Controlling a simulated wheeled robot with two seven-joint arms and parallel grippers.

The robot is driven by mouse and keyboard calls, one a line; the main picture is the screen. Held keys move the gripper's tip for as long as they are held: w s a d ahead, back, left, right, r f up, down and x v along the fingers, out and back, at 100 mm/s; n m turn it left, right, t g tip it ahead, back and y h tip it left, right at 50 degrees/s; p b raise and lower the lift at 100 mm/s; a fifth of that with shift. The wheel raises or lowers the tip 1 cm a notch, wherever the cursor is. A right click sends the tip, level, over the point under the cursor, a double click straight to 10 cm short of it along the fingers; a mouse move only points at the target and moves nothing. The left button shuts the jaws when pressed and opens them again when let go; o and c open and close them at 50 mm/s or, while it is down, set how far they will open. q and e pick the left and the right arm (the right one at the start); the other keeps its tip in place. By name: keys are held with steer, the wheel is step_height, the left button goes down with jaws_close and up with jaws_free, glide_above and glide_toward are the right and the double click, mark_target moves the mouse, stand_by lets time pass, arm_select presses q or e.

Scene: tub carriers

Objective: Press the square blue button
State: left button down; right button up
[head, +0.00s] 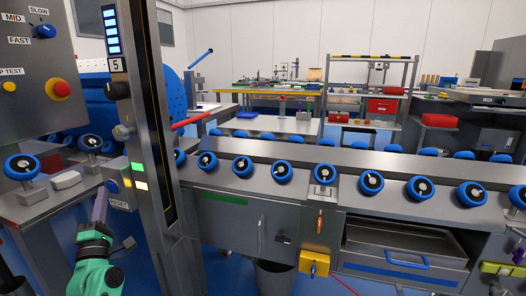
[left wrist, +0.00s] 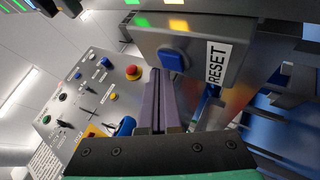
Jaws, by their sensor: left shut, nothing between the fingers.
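The square blue button (head: 113,186) sits on a small grey box (head: 120,199) labelled RESET, low on the grey column. In the left wrist view the blue button (left wrist: 173,60) shows on the box face, beside the RESET label (left wrist: 217,62). My left gripper (head: 101,192) comes up from below, with its purple-grey fingers shut and empty. In the left wrist view the left fingertips (left wrist: 157,72) end just left of the button and slightly below it in the picture. I cannot tell the depth gap between them. My right gripper is not in view.
A control panel (head: 28,60) with a red button, a yellow button and a blue knob stands at the left. The grey column (head: 150,110) rises beside the RESET box. A conveyor rail with several blue-rimmed wheels (head: 282,172) runs right. A dark bin (head: 275,279) stands below.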

arm_select(q)
steer(key=shift+w, duration=0.15)
steer(key=shift+w+d, duration=0.15)
steer(key=shift+w, duration=0.15)
stand_by(0.3)
steer(key=s+a+p, duration=0.1)
steer(key=s+a, duration=0.1)
steer(key=s, duration=0.4)
steer(key=shift+s+p, duration=0.3)
stand_by(0.6)
